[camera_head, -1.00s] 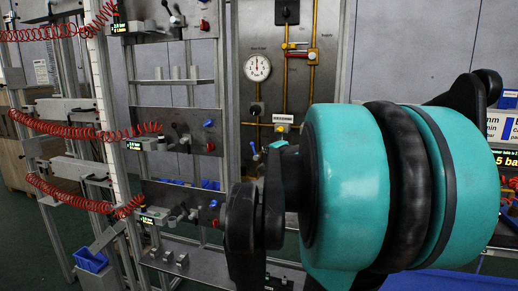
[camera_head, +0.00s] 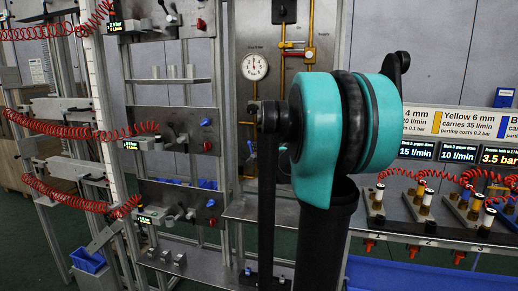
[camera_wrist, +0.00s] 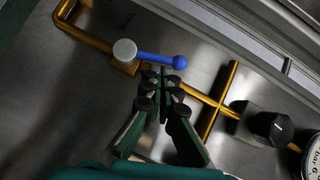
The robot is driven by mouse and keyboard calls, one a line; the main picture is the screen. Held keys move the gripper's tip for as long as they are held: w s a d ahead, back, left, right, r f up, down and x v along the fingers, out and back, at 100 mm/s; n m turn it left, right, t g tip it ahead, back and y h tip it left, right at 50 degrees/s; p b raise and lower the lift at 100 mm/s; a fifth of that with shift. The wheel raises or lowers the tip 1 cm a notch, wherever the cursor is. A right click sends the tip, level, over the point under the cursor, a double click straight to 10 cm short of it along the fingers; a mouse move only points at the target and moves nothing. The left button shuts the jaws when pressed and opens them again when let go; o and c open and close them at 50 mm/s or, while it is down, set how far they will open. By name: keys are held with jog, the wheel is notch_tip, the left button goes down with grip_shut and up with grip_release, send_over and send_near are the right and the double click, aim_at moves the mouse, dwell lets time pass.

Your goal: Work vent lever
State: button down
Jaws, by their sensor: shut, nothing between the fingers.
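In the wrist view a blue lever (camera_wrist: 160,58) with a ball end sticks out to the right from a grey round hub (camera_wrist: 125,50) on a brass pipe (camera_wrist: 85,36). It is likely the vent lever. My gripper (camera_wrist: 160,78) is shut and empty. Its fingertips lie just below the lever's ball end in the picture; I cannot tell whether they touch it. In the head view my arm hides the gripper and the blue lever.
A round pressure gauge (camera_head: 254,66) sits on the metal panel, with a black knob (camera_wrist: 269,127) near it in the wrist view. Red coiled hoses (camera_head: 80,133) hang at the left. A shelf of several fittings (camera_head: 430,205) stands at the right below small displays (camera_head: 459,153).

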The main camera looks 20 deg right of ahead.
jog(key=shift+w, duration=0.25)
jog(key=shift+w+a+n+g, duration=0.15)
jog(key=shift+a+n+g, duration=0.15)
jog(key=shift+n+g, duration=0.1)
dwell(0.6)
jog(key=shift+w+a+r+n+g+h, duration=0.1)
jog(key=shift+w+a+n+g+h, duration=0.15)
jog(key=shift+n+g, duration=0.2)
jog(key=shift+w+a+n+g+h, duration=0.45)
jog(key=shift+a+n+g+h, duration=0.35)
jog(key=shift+n, duration=0.35)
jog(key=shift+w+a+f+n+g+h, duration=0.4)
jog(key=shift+a+f+n+g+h, duration=0.15)
jog(key=shift+n+g+h, duration=0.35)
jog(key=shift+w+a+f+n+g+h, duration=0.2)
jog(key=shift+a+f+n+g+h, duration=0.15)
jog(key=shift+n+g+h, duration=0.3)
jog(key=shift+d, duration=0.1)
jog(key=shift+s+d, duration=0.1)
jog(key=shift+s+d+f, duration=0.2)
jog(key=shift+s+d, duration=0.2)
jog(key=shift+d, duration=0.1)
